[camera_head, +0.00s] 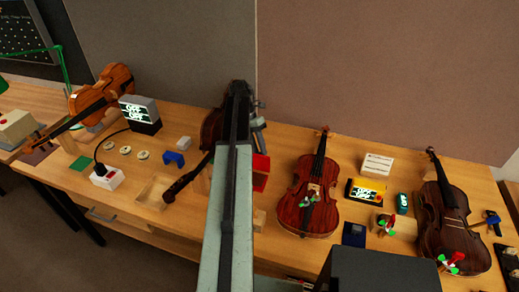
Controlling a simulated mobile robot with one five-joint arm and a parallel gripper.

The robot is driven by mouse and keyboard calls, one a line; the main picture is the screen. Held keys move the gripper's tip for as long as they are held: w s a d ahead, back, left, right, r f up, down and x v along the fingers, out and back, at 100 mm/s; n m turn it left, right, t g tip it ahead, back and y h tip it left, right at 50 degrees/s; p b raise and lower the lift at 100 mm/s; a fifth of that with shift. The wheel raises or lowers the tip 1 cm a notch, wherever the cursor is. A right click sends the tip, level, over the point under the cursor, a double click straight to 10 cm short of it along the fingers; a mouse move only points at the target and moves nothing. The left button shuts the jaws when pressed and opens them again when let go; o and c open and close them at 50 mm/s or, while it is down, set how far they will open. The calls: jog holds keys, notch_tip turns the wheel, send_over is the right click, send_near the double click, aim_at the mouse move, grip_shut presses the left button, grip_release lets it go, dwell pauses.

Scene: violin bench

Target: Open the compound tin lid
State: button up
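I cannot tell for sure which thing is the compound tin. A yellow box with a dark label (366,190) and a small teal box (402,203) stand on the bench right of the middle violin; either may be it, and I cannot make out a lid edge. My arm rises through the middle of the picture, left of both boxes and apart from them. My gripper (241,92) seems to be at its dark far end; its fingers are not clear.
A red-brown violin (307,195) and a dark violin (443,212) flank the boxes. A white box (377,164) lies behind the yellow one, a dark blue square (354,234) in front. A red open box (261,172) is beside my arm.

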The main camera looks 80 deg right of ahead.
jog(key=p+v, duration=0.6)
jog(key=v, duration=0.1)
jog(key=shift+w+d+r+p, duration=0.15)
jog(key=shift+d+r+p, duration=0.05)
jog(key=shift+r+p, duration=0.1)
